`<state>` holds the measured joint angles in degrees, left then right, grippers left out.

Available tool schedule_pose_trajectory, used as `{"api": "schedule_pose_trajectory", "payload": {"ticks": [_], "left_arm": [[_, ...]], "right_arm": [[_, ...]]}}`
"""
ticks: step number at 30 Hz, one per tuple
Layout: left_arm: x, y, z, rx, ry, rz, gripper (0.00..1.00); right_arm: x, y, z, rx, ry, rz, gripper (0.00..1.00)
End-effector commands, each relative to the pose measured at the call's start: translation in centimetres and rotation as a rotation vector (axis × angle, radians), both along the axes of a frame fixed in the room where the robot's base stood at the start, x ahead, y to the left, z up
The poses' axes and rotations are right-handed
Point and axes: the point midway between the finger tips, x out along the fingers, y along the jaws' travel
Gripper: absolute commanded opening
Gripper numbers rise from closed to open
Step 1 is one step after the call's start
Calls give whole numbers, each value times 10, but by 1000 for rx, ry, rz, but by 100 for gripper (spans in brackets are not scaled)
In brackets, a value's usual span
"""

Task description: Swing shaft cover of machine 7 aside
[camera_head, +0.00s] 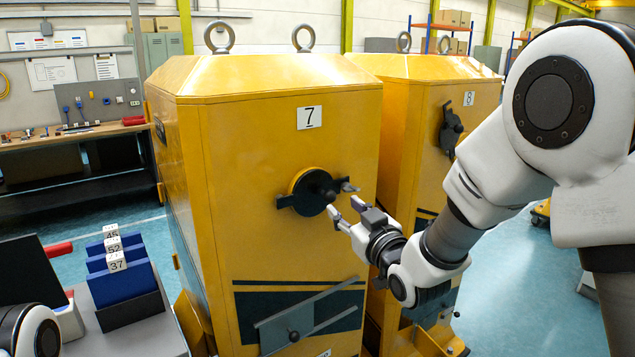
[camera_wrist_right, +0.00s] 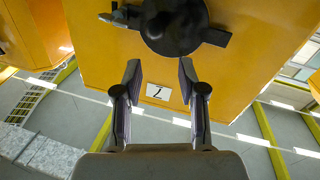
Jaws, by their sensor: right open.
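Machine 7 (camera_head: 250,140) is a tall yellow cabinet with a number plate (camera_head: 310,118) on its front. Its shaft cover (camera_head: 314,192) is a round black disc with dark tabs on both sides, in front of a yellow round boss. The cover also shows at the top of the right wrist view (camera_wrist_right: 174,28). My right gripper (camera_head: 344,207) is open and empty, just right of and slightly below the cover, and looks apart from it. In the wrist view its fingers (camera_wrist_right: 160,85) frame the number plate, seen upside down. My left gripper is not in view.
Machine 8 (camera_head: 450,130) stands close on the right with a similar dark cover (camera_head: 452,128). Below the cover, machine 7 has a grey slanted bar and plate (camera_head: 290,325). Blue numbered bins (camera_head: 120,275) stand at lower left, and a workbench (camera_head: 70,140) is behind.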

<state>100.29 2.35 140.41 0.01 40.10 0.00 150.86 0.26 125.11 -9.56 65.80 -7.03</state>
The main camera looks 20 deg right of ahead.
Motion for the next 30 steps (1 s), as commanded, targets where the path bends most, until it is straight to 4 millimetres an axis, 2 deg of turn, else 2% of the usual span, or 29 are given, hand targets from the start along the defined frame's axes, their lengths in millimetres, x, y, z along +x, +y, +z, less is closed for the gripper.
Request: {"api": "schedule_pose_trajectory", "payload": {"ticks": [1, 5, 15, 18, 25, 28, 29, 30], "left_arm": [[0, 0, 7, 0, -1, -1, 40], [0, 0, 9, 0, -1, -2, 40], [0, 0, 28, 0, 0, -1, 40], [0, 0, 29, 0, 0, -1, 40], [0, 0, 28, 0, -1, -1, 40], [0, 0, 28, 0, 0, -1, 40], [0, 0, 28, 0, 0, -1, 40], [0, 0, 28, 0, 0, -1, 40]], "right_arm": [[1, 0, -2, -1, 15, 1, 40], [10, 2, -7, -4, 23, 1, 40], [69, 11, -6, -4, 22, 2, 40], [77, 12, -7, -4, 21, 2, 40], [78, 12, -8, -4, 22, 2, 40], [78, 12, -8, -4, 22, 2, 5], [78, 12, -8, -4, 21, 2, 0], [78, 13, -8, -5, 21, 3, 0]]}}
